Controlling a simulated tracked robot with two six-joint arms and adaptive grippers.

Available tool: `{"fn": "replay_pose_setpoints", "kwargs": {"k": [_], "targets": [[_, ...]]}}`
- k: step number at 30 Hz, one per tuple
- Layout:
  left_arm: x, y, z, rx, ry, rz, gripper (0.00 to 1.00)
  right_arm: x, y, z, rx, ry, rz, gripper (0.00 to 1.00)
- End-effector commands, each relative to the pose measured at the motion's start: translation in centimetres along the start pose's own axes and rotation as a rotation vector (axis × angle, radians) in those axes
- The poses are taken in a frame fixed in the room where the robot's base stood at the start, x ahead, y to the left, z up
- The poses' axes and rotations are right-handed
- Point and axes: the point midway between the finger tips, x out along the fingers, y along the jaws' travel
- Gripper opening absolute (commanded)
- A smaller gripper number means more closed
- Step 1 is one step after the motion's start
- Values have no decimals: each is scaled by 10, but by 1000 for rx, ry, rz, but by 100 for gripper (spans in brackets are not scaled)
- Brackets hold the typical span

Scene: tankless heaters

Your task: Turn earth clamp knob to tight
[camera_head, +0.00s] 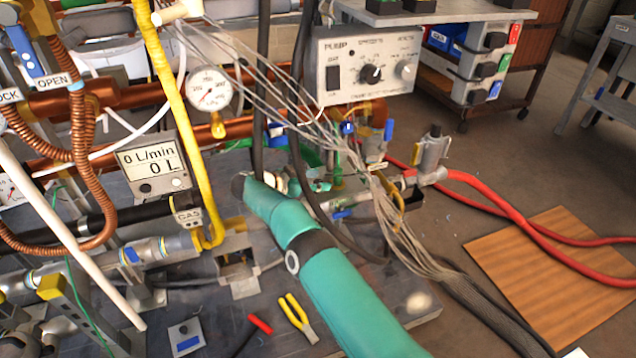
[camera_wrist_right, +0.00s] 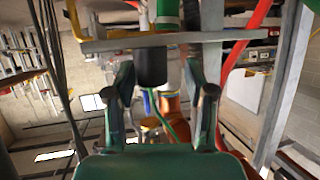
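My right arm, teal, comes in from the lower right in the head view. Its gripper (camera_head: 306,184) is at the back of the workbench, among pipes and cables. In the right wrist view the gripper (camera_wrist_right: 158,75) is open, with a finger on each side of a dark cylinder (camera_wrist_right: 152,67). I cannot tell whether either finger touches it. A green wire (camera_wrist_right: 171,130) and a copper-coloured pipe (camera_wrist_right: 171,106) show behind. I cannot pick out the earth clamp knob with certainty, nor whether it is the dark cylinder. My left gripper is not in view.
The pump control box (camera_head: 367,66) stands behind the gripper. A pressure gauge (camera_head: 211,91) and a flow display (camera_head: 152,165) are to the left. Grey cables (camera_head: 403,235) drape close to my right arm. Red-handled and yellow-handled tools (camera_head: 298,317) lie on the bench.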

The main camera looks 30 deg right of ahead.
Motion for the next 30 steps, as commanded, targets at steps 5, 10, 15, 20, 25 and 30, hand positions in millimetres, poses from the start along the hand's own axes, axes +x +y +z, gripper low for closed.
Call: {"fn": "replay_pose_setpoints", "kwargs": {"k": [5, 10, 15, 20, 25, 30], "targets": [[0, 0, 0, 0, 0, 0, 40, 2, 2, 3, -5, -2, 6, 55], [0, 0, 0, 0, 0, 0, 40, -4, 2, 4, -7, -2, 6, 55], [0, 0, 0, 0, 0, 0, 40, -27, 1, 4, -6, -2, 3, 55], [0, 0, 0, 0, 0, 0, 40, -52, 0, 4, -5, -2, 3, 55], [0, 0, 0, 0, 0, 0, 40, -69, 0, 4, -3, -2, 4, 55], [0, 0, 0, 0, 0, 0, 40, -73, 1, 4, -5, -2, 6, 55]]}}
